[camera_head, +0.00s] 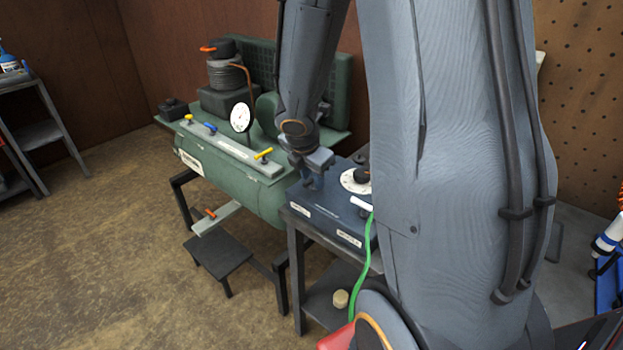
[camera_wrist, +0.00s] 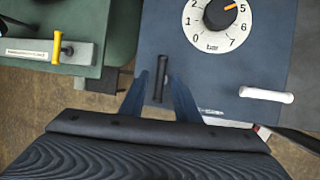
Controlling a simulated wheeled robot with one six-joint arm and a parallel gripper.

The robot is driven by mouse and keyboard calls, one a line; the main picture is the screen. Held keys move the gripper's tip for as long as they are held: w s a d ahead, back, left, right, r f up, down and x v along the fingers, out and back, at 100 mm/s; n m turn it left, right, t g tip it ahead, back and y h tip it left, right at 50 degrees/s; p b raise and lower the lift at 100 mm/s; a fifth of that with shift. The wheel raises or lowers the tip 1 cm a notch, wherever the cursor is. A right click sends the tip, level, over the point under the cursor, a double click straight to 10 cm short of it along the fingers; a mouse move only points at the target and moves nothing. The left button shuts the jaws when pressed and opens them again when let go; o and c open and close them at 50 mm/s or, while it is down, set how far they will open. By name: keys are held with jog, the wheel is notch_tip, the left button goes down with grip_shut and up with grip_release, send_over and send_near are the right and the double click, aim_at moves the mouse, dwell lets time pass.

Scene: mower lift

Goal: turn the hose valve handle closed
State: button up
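A dark blue box (camera_head: 325,212) with a white numbered dial (camera_wrist: 217,22) stands on a small stand. A slim black handle (camera_wrist: 160,78) is on its top. A white handle (camera_wrist: 267,95) sits at its right side; in the head view it shows at the front edge (camera_head: 361,203), close to a green hose (camera_head: 360,270). I cannot tell from the labels which handle is the hose valve's. My gripper (camera_head: 312,182) is over the box. In the wrist view its fingers (camera_wrist: 156,82) are apart, one on each side of the black handle; contact is not clear.
A green compressor (camera_head: 235,178) with yellow (camera_head: 263,154) and blue (camera_head: 209,128) handles and a gauge (camera_head: 240,117) stands left of the box. A low dark step (camera_head: 218,252) is in front of it. My arm hides the box's right part. Floor at the left is clear.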

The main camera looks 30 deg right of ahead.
jog(key=shift+c, duration=0.4)
grip_shut()
jog(key=shift+w+m, duration=0.1)
jog(key=shift+m, duration=0.2)
jog(key=m+g, duration=0.1)
jog(key=m, duration=0.1)
jog(key=shift+w+a+m+h, duration=0.1)
jog(key=shift+w+m+h, duration=0.05)
jog(key=shift+m+h, duration=0.25)
jog(key=m+g, duration=0.1)
jog(key=m, duration=0.2)
jog(key=shift+w+m+g+h, duration=0.15)
jog(key=shift+m+g+h, duration=0.15)
jog(key=shift+g, duration=0.1)
jog(key=m, duration=0.2)
jog(key=m+g, duration=0.1)
jog(key=m+g+p, duration=0.1)
jog(key=m, duration=0.1)
jog(key=shift+w+m, duration=0.25)
jog(key=shift+m, duration=0.05)
jog(key=m+g, duration=0.1)
jog(key=m, duration=0.1)
jog(key=m+g+y, duration=0.1)
jog(key=m, duration=0.2)
jog(key=shift+w+d, duration=0.15)
jog(key=shift+d, duration=0.05)
jog(key=shift+m+y, duration=0.3)
